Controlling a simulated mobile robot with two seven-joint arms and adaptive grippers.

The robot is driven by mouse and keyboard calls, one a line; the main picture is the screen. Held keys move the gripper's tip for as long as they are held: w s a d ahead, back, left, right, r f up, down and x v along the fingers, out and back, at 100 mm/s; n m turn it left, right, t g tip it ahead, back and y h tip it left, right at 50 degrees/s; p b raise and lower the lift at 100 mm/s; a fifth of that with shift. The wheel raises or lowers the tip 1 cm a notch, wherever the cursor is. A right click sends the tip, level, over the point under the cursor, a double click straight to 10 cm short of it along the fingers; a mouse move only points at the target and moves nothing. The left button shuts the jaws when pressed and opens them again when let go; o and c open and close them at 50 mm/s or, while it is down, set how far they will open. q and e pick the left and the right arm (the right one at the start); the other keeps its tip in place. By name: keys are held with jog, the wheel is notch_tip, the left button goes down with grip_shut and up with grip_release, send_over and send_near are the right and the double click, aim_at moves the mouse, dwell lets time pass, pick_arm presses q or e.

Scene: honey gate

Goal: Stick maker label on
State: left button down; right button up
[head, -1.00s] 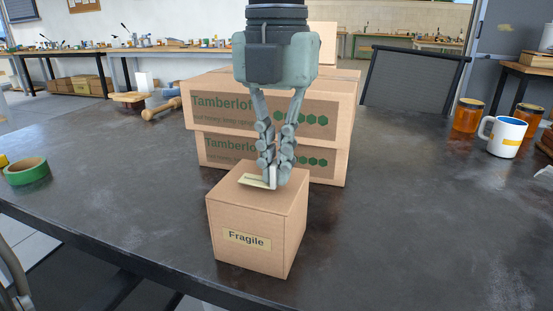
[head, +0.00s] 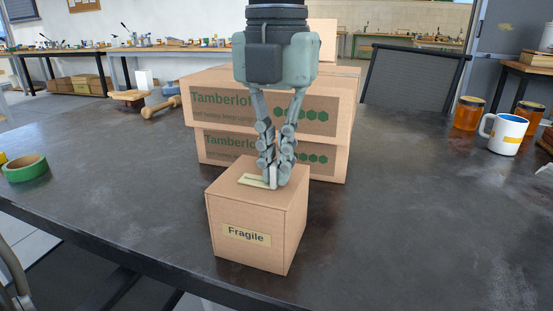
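A small cardboard box (head: 232,210) stands near the front of the dark table, with a "Fragile" label (head: 246,234) on its front face. The pale maker label (head: 253,181) is at the box's top face, toward the left of my fingertips, and looks about flat against it. My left gripper (head: 273,183) points straight down over the box top. Its fingers are close together at the label's right end, which they partly hide. They look shut on it. My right gripper is not in view.
Two stacked "Tamberlot" cartons (head: 262,110) stand right behind the small box. A roll of green tape (head: 26,170) lies at the left and a wooden mallet (head: 160,108) at the back left. A white mug (head: 503,136) and honey jars (head: 467,114) stand at the right. The right front of the table is clear.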

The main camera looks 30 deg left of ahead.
pick_arm(q)
jog(key=shift+f, duration=0.1)
dwell(0.3)
jog(key=c, duration=1.6)
grip_release()
jog(key=shift+c, duration=0.2)
notch_tip(320, 180, up, 12)
